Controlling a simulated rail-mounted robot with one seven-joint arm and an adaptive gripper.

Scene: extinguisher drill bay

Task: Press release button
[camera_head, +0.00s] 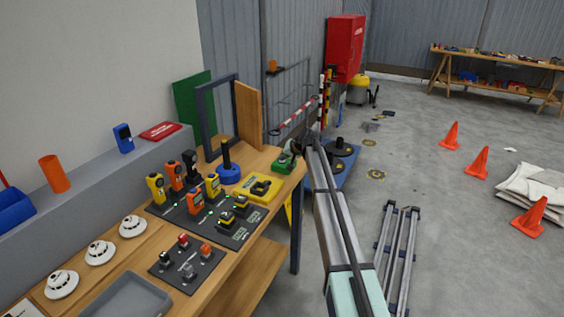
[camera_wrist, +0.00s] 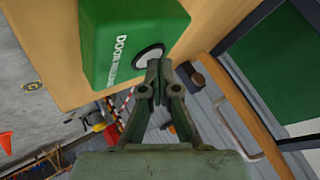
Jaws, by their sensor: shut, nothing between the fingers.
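The green release box (camera_head: 283,163) sits at the far right corner of the wooden workbench. In the wrist view the box (camera_wrist: 122,35) carries white lettering starting with "DOOR" and a round button (camera_wrist: 148,54) with a pale face and dark rim. My gripper (camera_wrist: 157,76) is shut and empty. Its fingertips overlap the lower right edge of the button in the picture; I cannot tell whether they touch it. In the head view my gripper (camera_head: 294,147) is beside the box, small and partly hidden by my arm.
A small dark door frame (camera_head: 208,122) with a wooden door (camera_head: 248,115) stands behind the box. A yellow case (camera_head: 262,197) and several handheld meters on a dark mat (camera_head: 240,232) lie nearer on the bench. Orange cones (camera_head: 477,163) stand on the open floor at right.

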